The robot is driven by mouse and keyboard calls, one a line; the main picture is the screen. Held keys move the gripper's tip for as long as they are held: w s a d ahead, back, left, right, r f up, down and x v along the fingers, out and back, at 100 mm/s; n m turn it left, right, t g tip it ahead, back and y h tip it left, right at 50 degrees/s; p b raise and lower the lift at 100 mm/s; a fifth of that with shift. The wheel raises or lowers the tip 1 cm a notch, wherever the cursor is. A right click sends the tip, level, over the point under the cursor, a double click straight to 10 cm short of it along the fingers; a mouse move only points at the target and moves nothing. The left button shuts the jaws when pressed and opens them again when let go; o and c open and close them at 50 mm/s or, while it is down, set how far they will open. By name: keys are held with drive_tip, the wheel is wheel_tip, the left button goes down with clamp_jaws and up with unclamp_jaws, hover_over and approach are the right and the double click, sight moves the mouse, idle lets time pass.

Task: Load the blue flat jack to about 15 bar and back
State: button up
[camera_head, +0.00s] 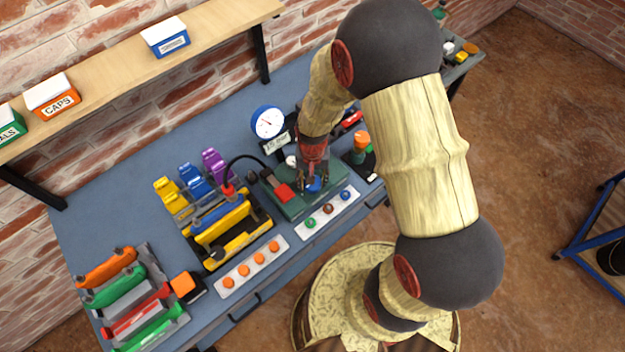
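The arm hides much of this spot, and I cannot tell whether the fingers grip the knob. A blue-rimmed gauge (267,122) stands behind the pump; its reading is too small to tell. A small sign (277,143) below it appears to read 15 bar. A black hose (243,158) arcs from the pump to a red fitting (227,188). That fitting is at the blue flat jack (219,216), which lies in a yellow and black frame (238,243).
Yellow, blue and purple pieces (191,180) stand behind the frame. A strip with orange buttons (251,266) and one with colored buttons (328,212) lie in front. A rack with orange, green and red bars (125,297) is at left. A wooden shelf (110,65) overhangs the back.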

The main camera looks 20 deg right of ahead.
drive_tip(key=o, duration=0.4)
drive_tip(key=shift+r, duration=0.1)
wheel_tip(320, 180, up, 12)
idle(0.6)
idle(1.1)
